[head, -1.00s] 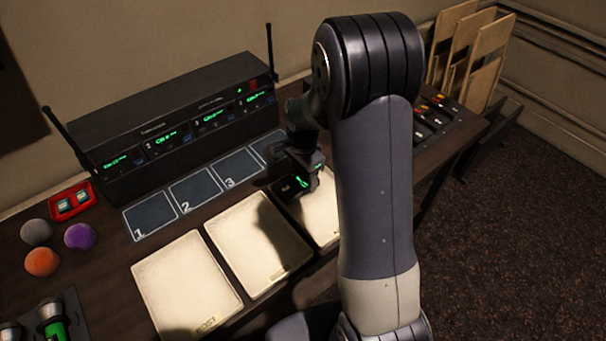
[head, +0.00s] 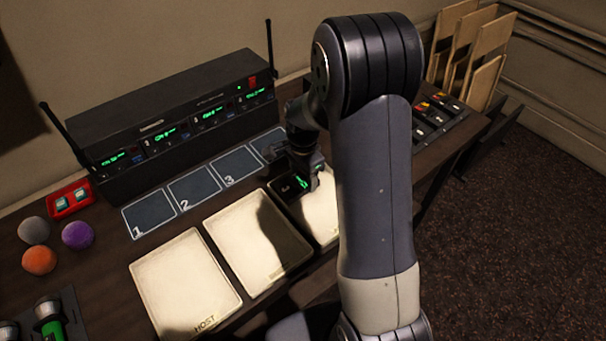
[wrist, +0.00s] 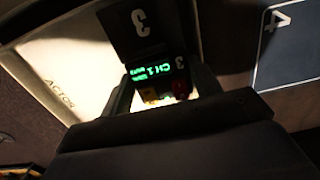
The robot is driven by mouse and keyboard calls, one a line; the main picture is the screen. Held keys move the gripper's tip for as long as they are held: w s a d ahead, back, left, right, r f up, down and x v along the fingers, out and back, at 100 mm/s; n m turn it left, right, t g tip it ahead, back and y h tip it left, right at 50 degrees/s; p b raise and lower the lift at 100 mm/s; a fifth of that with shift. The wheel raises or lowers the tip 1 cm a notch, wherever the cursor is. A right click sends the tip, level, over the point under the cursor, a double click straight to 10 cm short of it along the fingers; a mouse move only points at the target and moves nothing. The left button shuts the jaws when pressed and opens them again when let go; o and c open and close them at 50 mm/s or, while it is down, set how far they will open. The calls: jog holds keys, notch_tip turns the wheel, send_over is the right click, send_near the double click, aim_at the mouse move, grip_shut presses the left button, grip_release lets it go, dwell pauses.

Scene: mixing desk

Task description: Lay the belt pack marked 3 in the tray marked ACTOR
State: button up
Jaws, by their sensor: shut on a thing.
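My gripper (head: 303,182) is shut on the belt pack marked 3 (wrist: 140,28), a dark pack with a green lit display. In the head view the pack (head: 286,188) is at the far end of the rightmost cream tray. The wrist view shows the word ACTOR on this tray (wrist: 55,62); the tray also shows in the head view (head: 322,222), partly behind my arm. My fingers are on both sides of the pack. I cannot tell whether the pack touches the tray floor.
The tray marked HOST (head: 180,275) and a middle tray (head: 235,235) lie to the left. Behind are numbered pads (head: 195,187) and a black receiver rack (head: 170,125) with antennas. Three foam balls (head: 78,235) lie at left. A pad marked 4 (wrist: 290,45) is beside the tray.

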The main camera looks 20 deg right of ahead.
dwell(0.4)
jog(key=o, duration=1.1)
jog(key=shift+o, duration=0.7)
jog(key=shift+o, duration=1.1)
jog(key=shift+r, duration=0.1)
jog(key=shift+r+p, duration=2.55)
jog(key=shift+r, duration=0.85)
jog(key=shift+f+b, duration=2.45)
jog(key=shift+f, duration=0.95)
jog(key=shift+r, duration=0.1)
